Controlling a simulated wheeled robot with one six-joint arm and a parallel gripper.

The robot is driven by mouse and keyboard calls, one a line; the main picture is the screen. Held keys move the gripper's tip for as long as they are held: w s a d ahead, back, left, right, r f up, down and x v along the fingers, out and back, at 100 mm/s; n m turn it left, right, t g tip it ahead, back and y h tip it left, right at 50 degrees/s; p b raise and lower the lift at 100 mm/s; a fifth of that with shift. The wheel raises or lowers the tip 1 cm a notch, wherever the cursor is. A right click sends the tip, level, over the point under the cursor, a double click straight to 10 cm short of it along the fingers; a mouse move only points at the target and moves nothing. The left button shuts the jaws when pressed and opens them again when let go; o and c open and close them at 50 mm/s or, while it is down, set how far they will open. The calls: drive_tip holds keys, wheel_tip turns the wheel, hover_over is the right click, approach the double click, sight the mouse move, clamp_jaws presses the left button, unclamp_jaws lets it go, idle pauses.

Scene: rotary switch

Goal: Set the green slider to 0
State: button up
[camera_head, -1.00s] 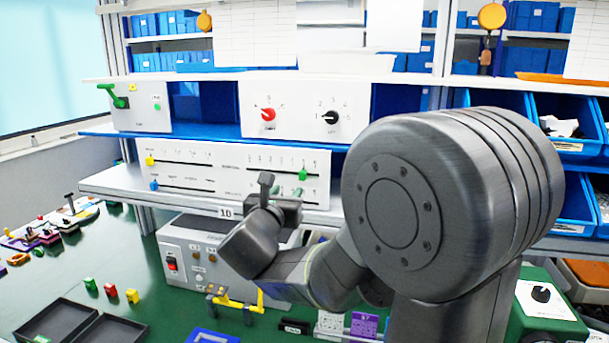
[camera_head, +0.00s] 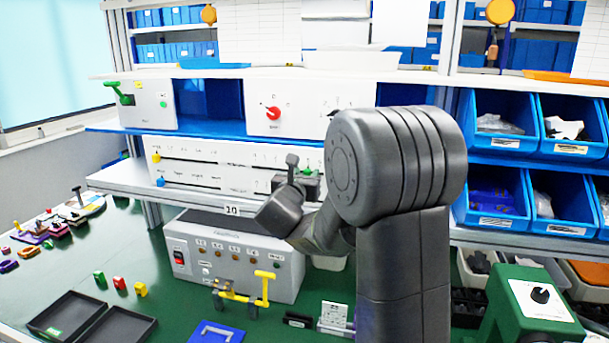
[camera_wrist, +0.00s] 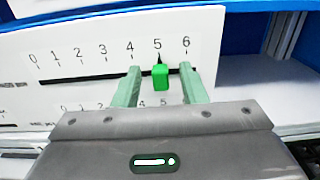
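The green slider (camera_wrist: 161,77) sits at the 5 mark on the upper right track of the white slider panel (camera_wrist: 90,50), whose scale runs 0 to 6 from left to right. My gripper (camera_wrist: 165,78) is open, with one pale green finger on each side of the slider knob and a visible gap on both sides. In the head view the panel (camera_head: 215,150) stands on the shelf, and the green slider (camera_head: 307,170) shows just above my gripper, partly hidden by my arm. A second scale below the track is partly covered by my gripper.
A yellow slider (camera_head: 156,157) and a blue slider (camera_head: 160,182) are at the panel's left end. A red rotary knob (camera_head: 273,113) is on the box above. A grey power box (camera_head: 235,260) stands below the shelf.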

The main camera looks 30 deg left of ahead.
clamp_jaws()
drive_tip(key=s+a, duration=0.1)
drive_tip(key=a, duration=0.4)
drive_tip(key=s+a, duration=0.2)
drive_tip(key=a, duration=0.3)
drive_tip(key=s+a, duration=0.1)
drive_tip(key=a, duration=0.4)
drive_tip(key=shift+s, duration=0.4)
unclamp_jaws()
drive_tip(key=shift+s+a, duration=0.1)
drive_tip(key=shift+a, duration=0.1)
drive_tip(key=shift+d, duration=0.1)
drive_tip(key=b+v, duration=0.3)
drive_tip(key=v, duration=1)
drive_tip(key=shift+s, duration=0.35)
